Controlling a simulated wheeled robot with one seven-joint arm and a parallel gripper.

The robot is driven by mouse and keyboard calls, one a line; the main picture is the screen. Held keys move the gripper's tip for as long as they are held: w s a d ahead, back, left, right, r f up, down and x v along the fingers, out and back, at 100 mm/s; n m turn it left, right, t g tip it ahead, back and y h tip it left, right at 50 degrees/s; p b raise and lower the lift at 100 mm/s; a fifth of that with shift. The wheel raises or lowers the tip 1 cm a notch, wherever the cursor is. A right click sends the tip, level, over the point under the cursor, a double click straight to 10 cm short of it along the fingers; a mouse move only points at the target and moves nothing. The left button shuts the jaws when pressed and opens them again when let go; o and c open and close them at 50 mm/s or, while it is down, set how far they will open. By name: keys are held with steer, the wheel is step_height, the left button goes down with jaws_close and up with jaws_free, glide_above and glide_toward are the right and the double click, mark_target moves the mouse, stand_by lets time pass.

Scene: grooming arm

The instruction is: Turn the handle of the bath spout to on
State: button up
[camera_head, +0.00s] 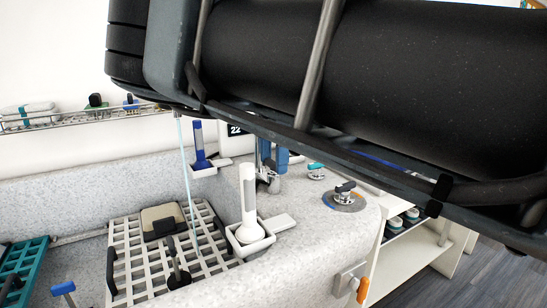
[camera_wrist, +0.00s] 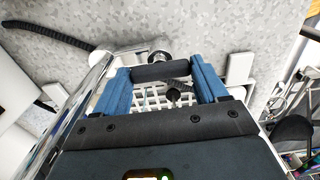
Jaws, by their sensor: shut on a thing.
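My gripper (camera_wrist: 161,72) has its two blue fingers on either side of a dark horizontal bar (camera_wrist: 160,71), which looks like the bath spout's handle. A round chrome part (camera_wrist: 159,56) shows just beyond the bar. In the head view, my blue gripper fingers (camera_head: 281,158) are low beside the chrome bath spout fitting (camera_head: 270,184), at the tub's back rim. My arm covers much of that view. The contact and the handle's angle are hidden there.
A dial with a dark lever (camera_head: 345,195) sits on the rim to the right. A white brush in a holder (camera_head: 249,205) and a blue brush (camera_head: 199,145) stand nearby. A white grid tray (camera_head: 130,262) spans the tub. Shelves (camera_head: 425,235) stand at right.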

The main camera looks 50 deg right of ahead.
mark_target(273, 162)
stand_by(0.4)
steer(key=o, duration=1.1)
steer(key=shift+c, duration=0.2)
step_height(273, 162, up, 8)
steer(key=shift+f, duration=0.1)
